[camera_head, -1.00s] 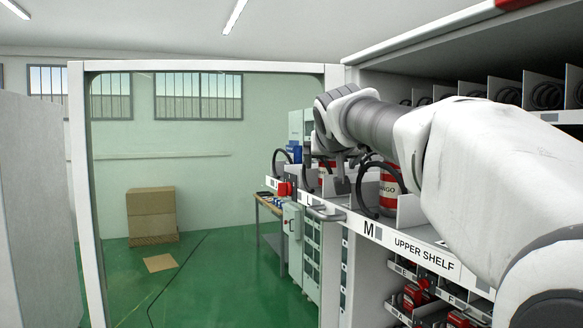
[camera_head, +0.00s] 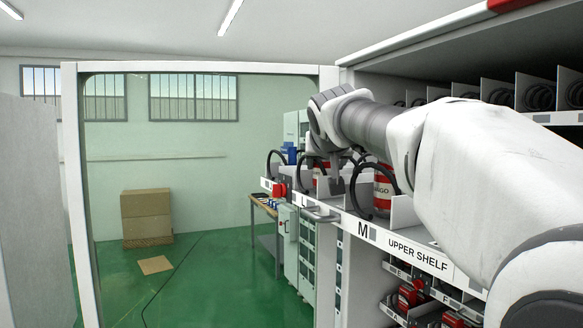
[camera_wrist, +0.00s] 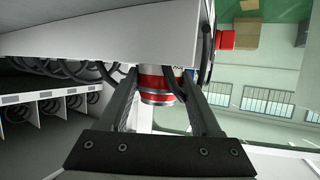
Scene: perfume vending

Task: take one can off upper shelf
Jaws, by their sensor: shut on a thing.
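My gripper (camera_wrist: 160,75) is shut on a red and white can (camera_wrist: 160,84), one dark finger on each side of it in the wrist view. The can's far end is hidden behind the pale shelf edge. In the head view my gripper (camera_head: 328,172) reaches down over the upper shelf (camera_head: 405,250) near slot L, and a little red of a can (camera_head: 318,178) shows beside the fingers. Another red and white can (camera_head: 384,190) stands in slot M to the right, behind a black coil.
Black coils and white dividers (camera_head: 404,213) border the slots. Another shelf row with coils (camera_head: 540,92) lies above, and red items (camera_head: 412,295) sit on a row below. A workbench (camera_head: 264,205) stands beyond. Green floor (camera_head: 200,280) is open at left.

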